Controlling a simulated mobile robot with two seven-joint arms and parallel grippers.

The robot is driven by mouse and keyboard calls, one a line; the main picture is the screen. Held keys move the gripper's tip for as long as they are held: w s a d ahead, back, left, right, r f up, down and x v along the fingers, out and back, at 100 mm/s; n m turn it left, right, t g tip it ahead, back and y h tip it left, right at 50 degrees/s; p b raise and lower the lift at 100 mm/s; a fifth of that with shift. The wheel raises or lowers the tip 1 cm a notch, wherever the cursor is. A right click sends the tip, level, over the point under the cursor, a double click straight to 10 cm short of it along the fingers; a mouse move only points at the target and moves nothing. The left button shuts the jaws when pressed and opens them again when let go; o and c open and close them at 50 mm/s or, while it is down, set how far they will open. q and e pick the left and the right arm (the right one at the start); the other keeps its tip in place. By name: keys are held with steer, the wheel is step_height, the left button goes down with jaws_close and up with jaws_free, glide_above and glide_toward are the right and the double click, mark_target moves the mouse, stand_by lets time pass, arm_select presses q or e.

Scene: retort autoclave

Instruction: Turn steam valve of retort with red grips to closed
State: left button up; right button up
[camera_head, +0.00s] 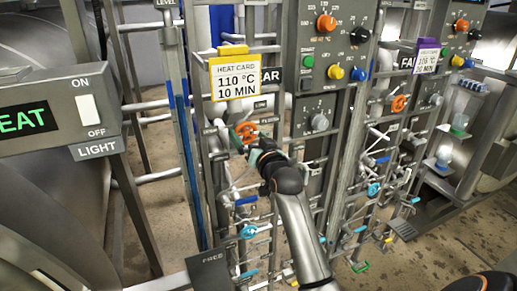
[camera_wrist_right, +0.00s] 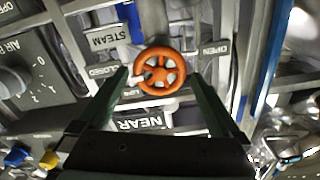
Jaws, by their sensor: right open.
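An orange steam valve handwheel (camera_head: 246,129) stands on the pipework of the nearer panel, below the heat card. In the right wrist view the handwheel (camera_wrist_right: 160,71) faces me, near labels reading STEAM (camera_wrist_right: 106,38), CLOSED (camera_wrist_right: 103,71) and OPEN (camera_wrist_right: 215,48). A NEAR label (camera_wrist_right: 139,121) appears upside down. My right gripper (camera_wrist_right: 160,77) is open, with one finger on each side of the wheel; I cannot tell whether they touch it. In the head view my right gripper (camera_head: 251,144) is just at the wheel. No red grips are clearly visible. My left gripper is not in view.
A heat card (camera_head: 234,77) reads 110 °C, 10 MIN. A control panel (camera_head: 325,60) with coloured buttons is right of it. Another orange handwheel (camera_head: 399,104) is on the FAR side. Blue-handled valves (camera_head: 248,232) and pipes crowd below. A light switch box (camera_head: 60,110) is at left.

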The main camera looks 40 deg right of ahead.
steer(key=b+v, duration=0.1)
steer(key=v, duration=1)
steer(key=shift+s+a, duration=0.2)
steer(key=shift+s, duration=0.15)
steer(key=shift+f, duration=0.1)
steer(key=s+a+f+n+g+y, duration=0.2)
steer(key=a+f, duration=0.2)
steer(key=f, duration=0.6)
steer(key=s+a+f+n+g+y, duration=0.2)
steer(key=a+f, duration=0.3)
steer(key=f, duration=0.6)
steer(key=s+a+f+n+g+y, duration=0.1)
steer(key=s+a+f, duration=0.3)
steer(key=s+f, duration=0.4)
steer(key=s+a+f+n+g+y, duration=0.1)
steer(key=s+a+f+n+g, duration=0.1)
steer(key=s+a+f, duration=0.3)
step_height(320, 180, down, 4)
steer(key=s+g, duration=0.1)
steer(key=s, duration=0.2)
steer(key=shift+a+f+n, duration=0.2)
steer(key=shift+a+n, duration=0.15)
steer(key=shift+n, duration=0.05)
